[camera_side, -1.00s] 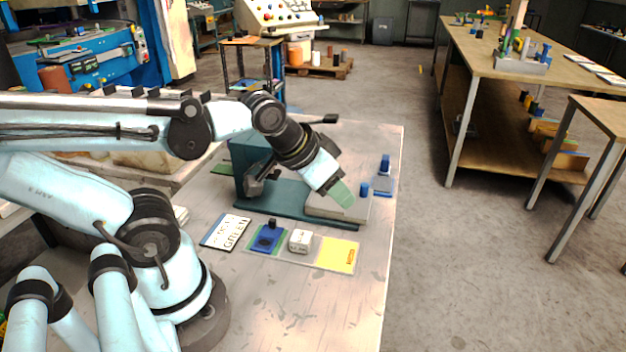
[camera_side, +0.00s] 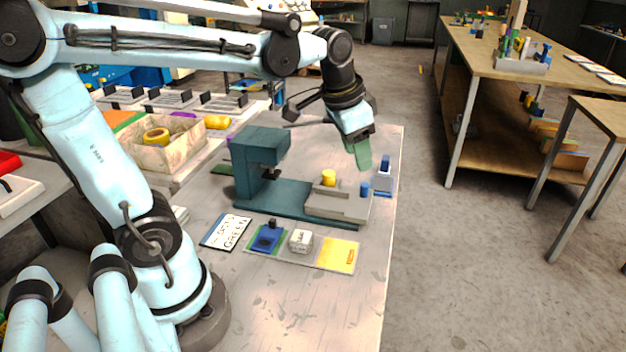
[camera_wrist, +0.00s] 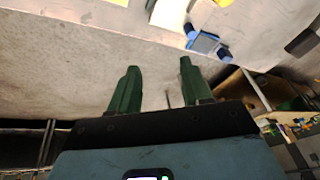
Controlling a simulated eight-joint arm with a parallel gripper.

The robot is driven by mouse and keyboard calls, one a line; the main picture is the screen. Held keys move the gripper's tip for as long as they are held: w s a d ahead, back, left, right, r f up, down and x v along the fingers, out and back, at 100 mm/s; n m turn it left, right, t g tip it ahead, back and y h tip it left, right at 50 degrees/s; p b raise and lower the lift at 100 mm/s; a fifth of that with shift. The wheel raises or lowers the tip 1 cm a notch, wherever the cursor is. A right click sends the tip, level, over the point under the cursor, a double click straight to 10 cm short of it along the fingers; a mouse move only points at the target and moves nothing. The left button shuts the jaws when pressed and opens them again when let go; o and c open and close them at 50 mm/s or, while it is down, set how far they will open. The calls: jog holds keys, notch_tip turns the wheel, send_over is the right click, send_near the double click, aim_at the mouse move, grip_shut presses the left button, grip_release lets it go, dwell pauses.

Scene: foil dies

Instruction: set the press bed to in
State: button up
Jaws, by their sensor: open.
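The teal press (camera_side: 262,150) stands on the table, its head at the left end of a long teal base. The grey press bed (camera_side: 340,207) sits at the right end of that base, out from under the head. A yellow cylinder (camera_side: 328,177) stands on the bed, and a small blue knob (camera_side: 365,189) shows at its right edge. My gripper (camera_side: 362,160) is above and behind the bed's right end, apart from it. In the wrist view its green fingers (camera_wrist: 157,75) are spread, with nothing between them.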

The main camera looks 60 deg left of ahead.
aim_at(364, 184)
jog(key=w+a+f+m+g, duration=0.2)
jog(key=w+a+m+g, duration=0.15)
jog(key=w+a, duration=0.4)
jog(key=shift+n, duration=0.25)
jog(key=f, duration=0.8)
jog(key=d+f, duration=0.1)
jog(key=f, duration=0.3)
jog(key=shift+w+f, duration=0.15)
jog(key=shift+w, duration=0.2)
grip_shut()
